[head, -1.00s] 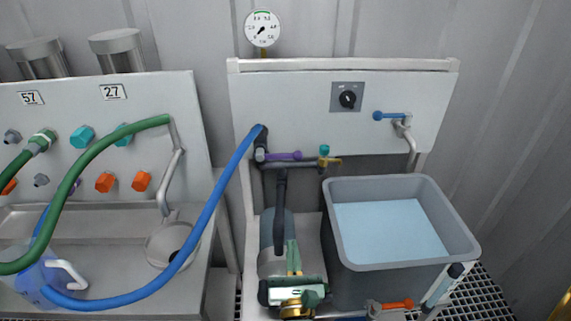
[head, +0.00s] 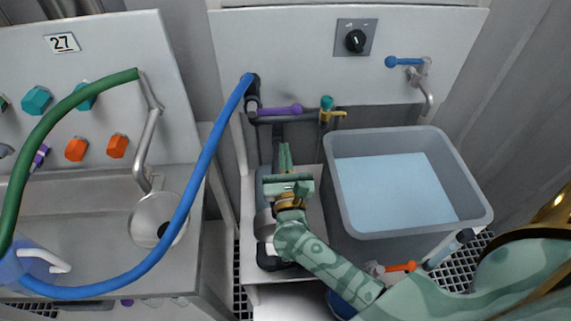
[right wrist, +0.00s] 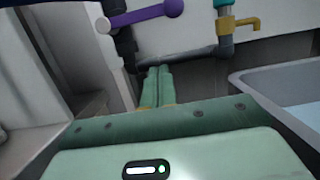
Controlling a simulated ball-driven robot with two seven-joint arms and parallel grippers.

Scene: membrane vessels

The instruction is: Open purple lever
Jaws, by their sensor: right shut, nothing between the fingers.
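The purple lever (head: 280,111) is a rod with a round knob at its right end. It lies roughly level on the dark pipe, right beside the end of the blue hose. In the right wrist view the purple lever (right wrist: 146,15) crosses the top, its knob to the right. My right gripper (head: 285,150) is below the lever in the head view and apart from it. Its green fingers (right wrist: 158,85) are shut together and empty, pointing up toward the pipework. My left gripper is not in view.
A yellow tap (head: 333,114) with a teal top is right of the lever. A grey tub of water (head: 340,205) stands to the right. The blue hose (head: 207,152) hangs to the left. A blue lever (head: 404,62) is at upper right on the white panel (head: 290,50).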

